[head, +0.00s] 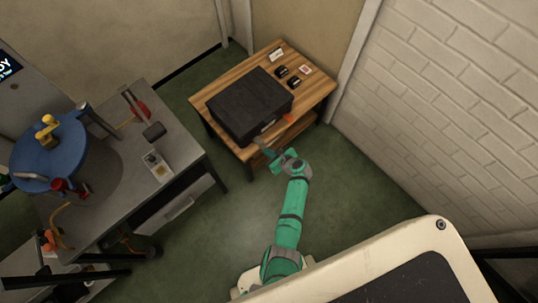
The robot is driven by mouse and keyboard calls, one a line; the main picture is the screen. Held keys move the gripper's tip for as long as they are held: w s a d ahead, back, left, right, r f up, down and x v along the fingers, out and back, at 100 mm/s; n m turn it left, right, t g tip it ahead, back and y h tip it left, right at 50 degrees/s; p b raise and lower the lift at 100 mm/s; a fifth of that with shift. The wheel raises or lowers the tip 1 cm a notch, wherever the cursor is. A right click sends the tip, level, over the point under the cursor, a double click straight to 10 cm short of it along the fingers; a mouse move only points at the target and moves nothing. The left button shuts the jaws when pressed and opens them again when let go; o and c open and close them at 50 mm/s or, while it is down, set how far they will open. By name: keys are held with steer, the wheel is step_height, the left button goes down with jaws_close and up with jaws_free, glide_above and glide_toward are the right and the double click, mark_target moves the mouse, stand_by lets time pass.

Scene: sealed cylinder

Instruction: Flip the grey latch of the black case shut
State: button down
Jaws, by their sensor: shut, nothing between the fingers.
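The black case (250,103) lies with its lid down on a wooden table at the upper middle of the head view. Its grey latch cannot be made out clearly; the front side of the case is partly hidden near my gripper. My gripper (262,143) is at the end of my green arm, at the front edge of the table, close to the front side of the case. It is shut and holds nothing. I cannot tell whether it touches the case.
The wooden table (318,88) also bears several small black items and cards (305,70) behind and right of the case. A grey workbench (185,150) with a blue round device (50,155) stands at left. A white brick wall (450,90) is at right. Green floor lies open between.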

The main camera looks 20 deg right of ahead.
steer(key=shift+w+a+r, duration=0.1)
steer(key=shift+w+r, duration=0.1)
steer(key=shift+r, duration=0.25)
steer(key=shift+w+a+r, duration=0.1)
steer(key=shift+w+r, duration=0.05)
steer(key=shift+r, duration=0.25)
steer(key=shift+s+d, duration=0.1)
steer(key=shift+d+r, duration=0.1)
steer(key=shift+d, duration=0.05)
